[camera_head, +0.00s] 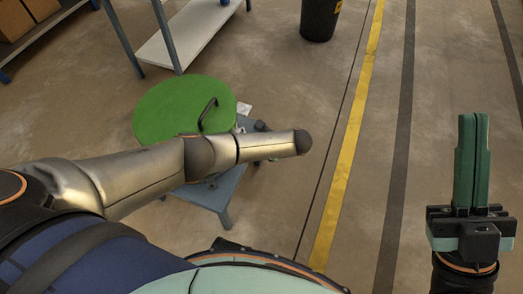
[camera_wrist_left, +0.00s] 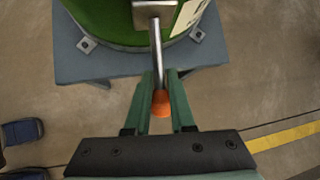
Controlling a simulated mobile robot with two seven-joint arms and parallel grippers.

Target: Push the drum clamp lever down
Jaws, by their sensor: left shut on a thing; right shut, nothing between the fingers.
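The drum shows in the head view as a round green lid (camera_head: 185,108) with a black handle. In the left wrist view, the lower part of the green drum (camera_wrist_left: 110,18) stands on a blue-grey table. The clamp lever (camera_wrist_left: 156,55) is a metal rod with an orange knob (camera_wrist_left: 161,101), pointing down in that picture from a metal bracket on the drum. My left gripper (camera_wrist_left: 158,82) has its green fingers on either side of the rod, just by the knob, and is shut on it. In the head view my arm hides the left gripper. My right gripper (camera_head: 473,160) is shut and empty, away from the drum.
The blue-grey table (camera_head: 227,190) stands under the drum. A black bin (camera_head: 320,18) stands at the back. The floor with the yellow line (camera_head: 345,150) is clear.

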